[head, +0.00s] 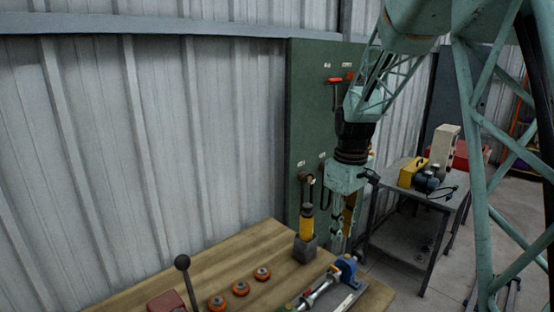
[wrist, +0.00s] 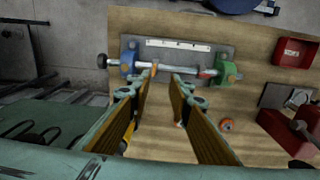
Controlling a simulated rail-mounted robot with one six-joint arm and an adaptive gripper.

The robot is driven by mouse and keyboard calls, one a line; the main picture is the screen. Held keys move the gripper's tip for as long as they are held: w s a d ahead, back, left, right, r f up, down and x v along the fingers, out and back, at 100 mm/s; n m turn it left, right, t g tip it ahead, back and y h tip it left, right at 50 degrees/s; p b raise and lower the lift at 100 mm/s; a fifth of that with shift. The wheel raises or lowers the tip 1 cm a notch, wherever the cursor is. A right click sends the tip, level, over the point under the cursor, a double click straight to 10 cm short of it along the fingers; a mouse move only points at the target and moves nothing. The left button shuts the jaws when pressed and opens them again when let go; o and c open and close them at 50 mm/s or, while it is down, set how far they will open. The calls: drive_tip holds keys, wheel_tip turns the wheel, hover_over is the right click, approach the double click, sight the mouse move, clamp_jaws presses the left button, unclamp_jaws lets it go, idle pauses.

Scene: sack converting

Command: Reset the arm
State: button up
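My arm comes down from the upper right in the head view. My gripper (head: 340,235) points down over the right end of the wooden bench (head: 215,262). In the wrist view my gripper (wrist: 164,80) has its two fingers apart, with only bench top showing between them. It holds nothing that I can see. Beyond the fingertips lies a fixture (wrist: 190,70) with a metal rod, a blue end block and a green end block; I cannot tell its exact distance from the fingertips.
A yellow-and-black tool stands in a grey holder (head: 305,248) beside my gripper. Several orange rollers (head: 240,288) and a black-knobbed lever (head: 183,265) are on the bench. A green tool panel (head: 310,120) stands behind. A grey metal table (head: 408,235) stands to the right. A red box (wrist: 295,52) shows in the wrist view.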

drive_tip(key=s+r+m+t+b, duration=0.1)
drive_tip(key=s+r+m, duration=0.1)
drive_tip(key=s+r, duration=0.7)
drive_tip(key=s+r+m+t+b, duration=0.15)
drive_tip(key=s+r, duration=0.45)
drive_tip(key=s, duration=0.7)
drive_tip(key=s+m+t+b, duration=0.1)
drive_tip(key=s+m, duration=0.3)
drive_tip(key=s, duration=1.8)
drive_tip(key=shift+s+d+f+b, duration=0.2)
drive_tip(key=shift+s+f+b, duration=0.1)
drive_tip(key=shift+f+b, duration=0.1)
drive_tip(key=shift+m, duration=0.25)
